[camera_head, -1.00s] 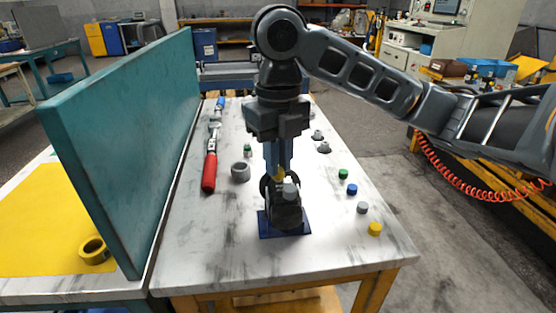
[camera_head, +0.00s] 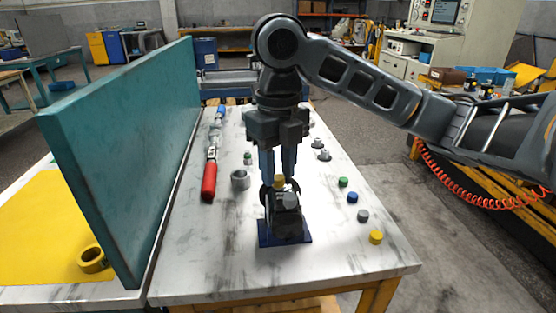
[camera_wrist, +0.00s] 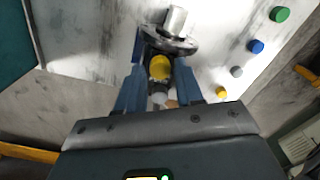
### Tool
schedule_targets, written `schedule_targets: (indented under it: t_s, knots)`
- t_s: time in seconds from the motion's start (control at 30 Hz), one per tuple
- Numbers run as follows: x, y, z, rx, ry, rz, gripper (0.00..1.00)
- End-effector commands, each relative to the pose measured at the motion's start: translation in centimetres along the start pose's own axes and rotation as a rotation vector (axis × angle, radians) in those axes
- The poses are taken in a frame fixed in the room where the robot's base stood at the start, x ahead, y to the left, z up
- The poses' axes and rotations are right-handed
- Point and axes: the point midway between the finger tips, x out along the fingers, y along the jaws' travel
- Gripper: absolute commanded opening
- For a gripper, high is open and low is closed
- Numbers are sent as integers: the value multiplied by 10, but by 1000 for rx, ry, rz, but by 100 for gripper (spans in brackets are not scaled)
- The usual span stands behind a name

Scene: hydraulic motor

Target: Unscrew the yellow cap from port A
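The dark hydraulic motor (camera_head: 287,222) stands upright on a blue base plate (camera_head: 264,240) at the front of the table. A yellow cap (camera_head: 279,181) sits on its top and also shows in the wrist view (camera_wrist: 159,68). A pale grey-white cap (camera_wrist: 159,98) is beside it. My gripper (camera_head: 278,174) points down over the motor. In the wrist view its blue-grey fingers (camera_wrist: 159,66) stand on either side of the yellow cap, with gaps between, so it is open. Port labels cannot be read, and whether the cap's thread is engaged is not visible.
Loose green (camera_head: 343,182), blue (camera_head: 352,197), grey (camera_head: 363,215) and yellow (camera_head: 376,237) caps lie along the table's right side. A red-handled tool (camera_head: 209,180) and grey ring (camera_head: 240,179) lie left. A tall teal panel (camera_head: 130,150) borders the table's left edge.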

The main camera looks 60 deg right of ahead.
Motion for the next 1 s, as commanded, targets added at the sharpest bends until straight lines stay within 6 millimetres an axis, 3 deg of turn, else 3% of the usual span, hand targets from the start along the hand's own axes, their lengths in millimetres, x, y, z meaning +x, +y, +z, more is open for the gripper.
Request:
schedule_targets:
  t_s: [0.43,0.97,1.0]
  knots:
    - [-3,0,0,587,1,1,36]
    - [0,0,0,644,0,0,36]
    - [0,0,0,644,0,0,32]
